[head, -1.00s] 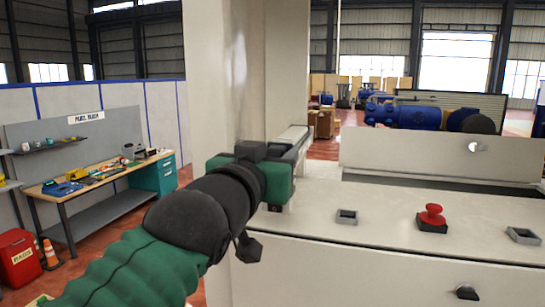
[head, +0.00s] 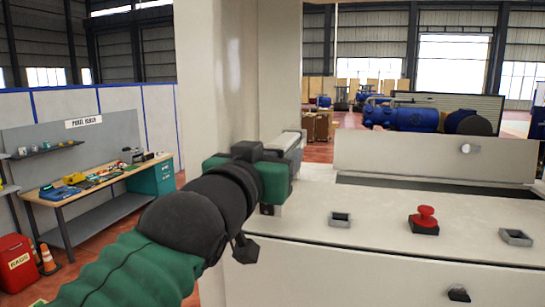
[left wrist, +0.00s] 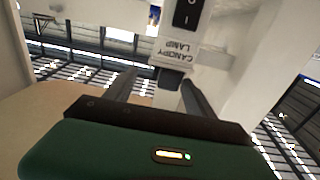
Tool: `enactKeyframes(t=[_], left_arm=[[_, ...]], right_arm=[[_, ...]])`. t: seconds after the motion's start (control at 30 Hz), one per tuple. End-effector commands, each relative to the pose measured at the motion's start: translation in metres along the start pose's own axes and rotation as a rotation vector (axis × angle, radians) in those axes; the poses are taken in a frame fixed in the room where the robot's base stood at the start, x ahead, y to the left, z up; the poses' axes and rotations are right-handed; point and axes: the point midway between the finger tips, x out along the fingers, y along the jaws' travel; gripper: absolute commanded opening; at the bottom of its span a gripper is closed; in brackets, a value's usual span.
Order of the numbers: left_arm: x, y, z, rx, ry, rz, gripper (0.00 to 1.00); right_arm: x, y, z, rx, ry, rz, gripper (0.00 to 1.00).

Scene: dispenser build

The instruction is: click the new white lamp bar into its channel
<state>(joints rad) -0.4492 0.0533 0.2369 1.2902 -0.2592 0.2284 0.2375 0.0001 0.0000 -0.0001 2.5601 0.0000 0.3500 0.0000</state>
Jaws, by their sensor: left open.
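My left gripper (head: 284,152) is at the pale machine column, its far end partly hidden behind its own green and black body. The left wrist view shows its two dark fingers (left wrist: 160,92) apart, so it is open. A pale housing labelled CANOPY LAMP (left wrist: 174,50) lies just past the fingers, its text upside down. A black rocker switch (left wrist: 187,14) sits on it. A small dark block (left wrist: 172,79) shows between the fingers; contact cannot be told. I cannot clearly identify the white lamp bar or its channel in either view. My right gripper is not in view.
A pale machine top (head: 380,215) spreads to the right, with a red mushroom button (head: 424,218) and small square sockets. The tall pale column (head: 225,80) stands behind my left gripper. A workbench (head: 100,185) stands farther off at the left.

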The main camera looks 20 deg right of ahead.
Motion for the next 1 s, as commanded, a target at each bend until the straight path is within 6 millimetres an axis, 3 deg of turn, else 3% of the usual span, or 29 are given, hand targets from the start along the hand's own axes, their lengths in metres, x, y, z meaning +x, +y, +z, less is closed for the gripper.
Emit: enactKeyframes(t=[0.8, 0.93, 1.0], left_arm=[[0.0042, -0.0033, 0.0110, -0.002, -0.023, -0.005, 0.67], [0.0043, -0.0033, 0.0108, -0.002, -0.022, -0.005, 0.83], [0.0036, -0.0025, 0.0094, -0.002, -0.019, -0.004, 0.83]], right_arm=[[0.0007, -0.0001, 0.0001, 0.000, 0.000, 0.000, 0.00], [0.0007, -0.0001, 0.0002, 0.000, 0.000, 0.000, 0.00], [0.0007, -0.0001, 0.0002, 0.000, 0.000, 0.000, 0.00]])
